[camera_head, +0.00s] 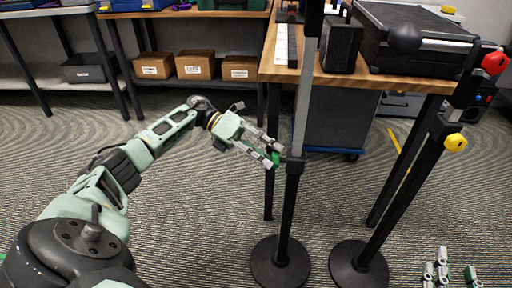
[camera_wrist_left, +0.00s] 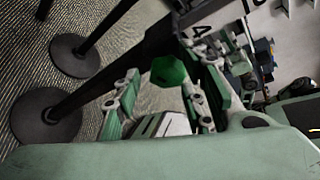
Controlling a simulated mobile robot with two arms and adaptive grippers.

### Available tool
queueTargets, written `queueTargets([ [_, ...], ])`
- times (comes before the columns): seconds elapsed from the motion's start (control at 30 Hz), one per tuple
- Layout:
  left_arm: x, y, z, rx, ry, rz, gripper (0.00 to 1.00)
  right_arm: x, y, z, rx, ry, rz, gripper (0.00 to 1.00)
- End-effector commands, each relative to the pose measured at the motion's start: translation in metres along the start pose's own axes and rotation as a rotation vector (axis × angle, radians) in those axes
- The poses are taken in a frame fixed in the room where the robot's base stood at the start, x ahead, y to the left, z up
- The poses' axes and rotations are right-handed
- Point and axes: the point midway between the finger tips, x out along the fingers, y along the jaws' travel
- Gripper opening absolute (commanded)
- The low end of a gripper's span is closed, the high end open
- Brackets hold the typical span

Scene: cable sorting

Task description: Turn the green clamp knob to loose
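The green clamp knob (camera_head: 276,159) sits on the collar of the left black stand (camera_head: 289,205), partly hidden by a finger. My left gripper (camera_head: 273,153) is open, with its fingertips at the knob. In the left wrist view the green knob (camera_wrist_left: 168,70) shows as a faceted head between and just beyond the two spread fingers of the left gripper (camera_wrist_left: 157,92). I cannot tell whether either finger touches it. My right gripper (camera_head: 456,268) shows only its fingers at the bottom right edge. They are apart and empty, far from the knob.
A second stand (camera_head: 358,265) leans at right, with a red knob (camera_head: 494,63) and a yellow knob (camera_head: 455,142). Behind the stands is a wooden table with a black case (camera_head: 425,45) and a speaker (camera_head: 341,46). Cardboard boxes (camera_head: 195,66) sit on a low shelf. Carpet at centre left is clear.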

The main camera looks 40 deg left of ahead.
Motion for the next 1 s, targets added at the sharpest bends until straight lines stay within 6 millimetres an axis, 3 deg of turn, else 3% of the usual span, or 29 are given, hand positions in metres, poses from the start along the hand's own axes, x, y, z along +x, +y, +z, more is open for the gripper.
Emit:
queueTargets([
  [0.5,-0.099,0.001,0.001,-0.002,-0.007,0.004,0.39,0.0,0.0,0.0,0.0,0.002,0.0,0.4],
  [0.7,-0.114,0.001,0.001,-0.001,-0.005,0.003,0.39,0.0,0.0,-0.001,0.0,0.002,0.0,0.4],
  [1.0,-0.117,0.001,0.0,-0.001,-0.004,0.003,0.39,0.0,0.0,-0.001,0.0,0.002,0.0,0.4],
])
